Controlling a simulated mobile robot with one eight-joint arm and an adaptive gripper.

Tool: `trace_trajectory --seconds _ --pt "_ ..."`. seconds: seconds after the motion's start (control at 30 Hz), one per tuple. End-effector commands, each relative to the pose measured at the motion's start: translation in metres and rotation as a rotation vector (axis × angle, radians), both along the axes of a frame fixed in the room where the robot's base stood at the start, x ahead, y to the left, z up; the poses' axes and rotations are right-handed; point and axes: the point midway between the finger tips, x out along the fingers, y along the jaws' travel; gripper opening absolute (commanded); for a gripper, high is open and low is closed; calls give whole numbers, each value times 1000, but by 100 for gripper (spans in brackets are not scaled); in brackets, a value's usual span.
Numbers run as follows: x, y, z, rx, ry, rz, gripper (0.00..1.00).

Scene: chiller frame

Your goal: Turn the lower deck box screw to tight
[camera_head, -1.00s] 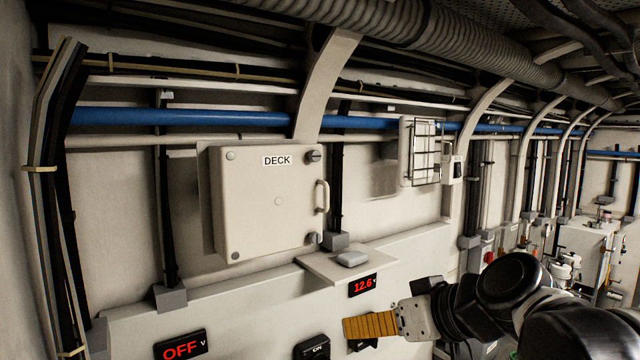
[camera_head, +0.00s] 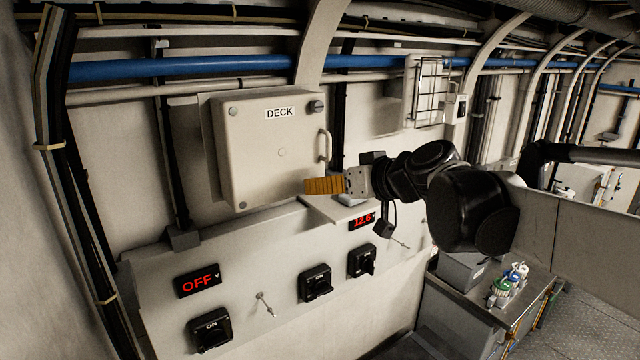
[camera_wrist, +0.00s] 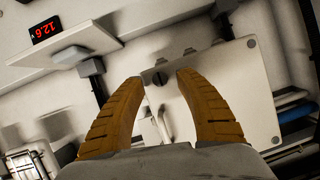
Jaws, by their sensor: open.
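The cream deck box (camera_head: 265,155), labelled DECK, is on the wall in the head view, with a dark screw knob (camera_head: 316,106) at its upper right corner. The lower deck box screw (camera_wrist: 160,78) shows in the wrist view as a dark slotted knob at the box's corner. My gripper (camera_head: 308,186) is at the box's lower right corner and hides that screw in the head view. In the wrist view my gripper (camera_wrist: 158,76) has its two orange fingers apart, with the screw between their tips. I cannot tell whether they touch it.
The box's handle (camera_head: 327,144) stands just above my gripper. A small shelf (camera_head: 315,207) juts out below the box. The panel below carries the OFF display (camera_head: 198,281), the 12.6 display (camera_head: 362,222) and several black switches (camera_head: 316,283).

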Motion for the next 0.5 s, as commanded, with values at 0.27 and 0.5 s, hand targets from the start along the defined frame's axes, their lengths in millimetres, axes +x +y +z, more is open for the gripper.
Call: trace_trajectory --seconds 0.27,0.5 --pt "6 6 -4 1 1 0 42" --pt "6 5 -4 1 1 0 7"
